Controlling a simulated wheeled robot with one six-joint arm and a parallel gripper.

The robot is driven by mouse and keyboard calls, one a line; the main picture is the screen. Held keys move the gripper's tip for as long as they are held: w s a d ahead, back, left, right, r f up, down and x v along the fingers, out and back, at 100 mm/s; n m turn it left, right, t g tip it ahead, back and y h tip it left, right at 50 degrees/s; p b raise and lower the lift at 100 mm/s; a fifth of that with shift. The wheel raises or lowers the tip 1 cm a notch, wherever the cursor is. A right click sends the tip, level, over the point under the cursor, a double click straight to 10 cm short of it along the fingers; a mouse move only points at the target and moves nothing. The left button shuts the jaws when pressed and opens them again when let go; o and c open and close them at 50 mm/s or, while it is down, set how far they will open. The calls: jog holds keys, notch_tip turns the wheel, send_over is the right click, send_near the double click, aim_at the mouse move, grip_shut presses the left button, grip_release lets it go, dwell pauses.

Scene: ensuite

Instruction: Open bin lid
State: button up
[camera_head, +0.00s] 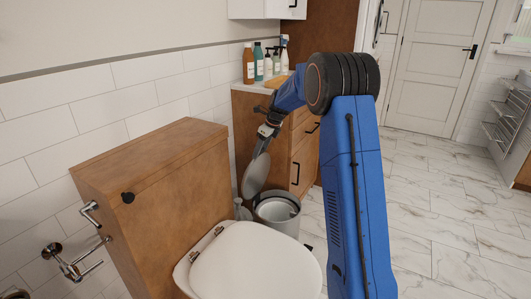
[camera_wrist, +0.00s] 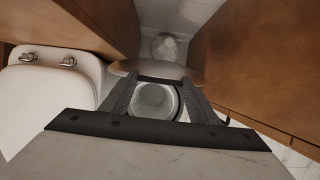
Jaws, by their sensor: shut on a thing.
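The grey round bin (camera_head: 278,214) stands on the floor between the toilet and the wooden cabinet. Its lid (camera_head: 256,176) is raised, tilted steeply up at the bin's back left side, and the inner bucket shows. My gripper (camera_head: 267,131) is at the lid's upper edge and shut on it. In the wrist view, my gripper's dark fingers (camera_wrist: 158,82) reach to the lid (camera_wrist: 192,73), with the open bin (camera_wrist: 155,101) below and between them. The exact contact at the fingertips is hard to see.
The toilet (camera_head: 250,262) with its closed seat lid is close in front of the bin. A wooden cistern box (camera_head: 155,185) is at the left. The drawer cabinet (camera_head: 302,160) stands behind the bin, with bottles (camera_head: 260,62) on top. Open tiled floor (camera_head: 440,215) lies to the right.

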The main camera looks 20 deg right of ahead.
jog(key=shift+w+a, duration=0.1)
jog(key=shift+w, duration=0.05)
jog(key=o, duration=1.5)
jog(key=v, duration=1.7)
jog(key=shift+r, duration=0.2)
